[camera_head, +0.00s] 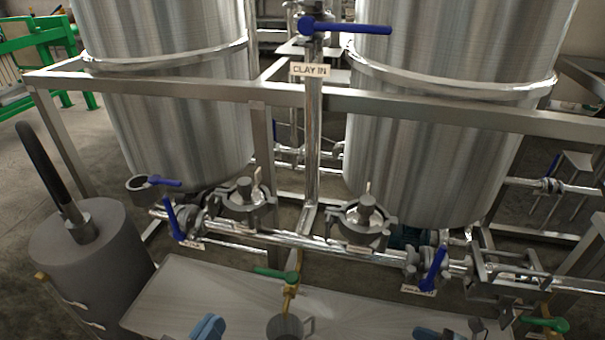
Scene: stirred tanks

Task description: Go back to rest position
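My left gripper (208,327) shows as a small blue-grey part at the bottom edge, over the pale bench and left of a grey mug. Its fingers are not clear, so I cannot tell whether it is open or shut. What seems to be my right gripper (430,333) shows as a blue part at the bottom edge, right of the mug, mostly cut off by the frame. Neither visibly holds anything.
The grey mug (286,327) stands below a green-handled tap (277,274). The pale bench (200,297) is otherwise mostly clear. Behind are two steel tanks (175,130) (440,140), a frame rail (400,103), and pipes with blue-handled valves (434,268). A grey cylinder (88,255) stands left.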

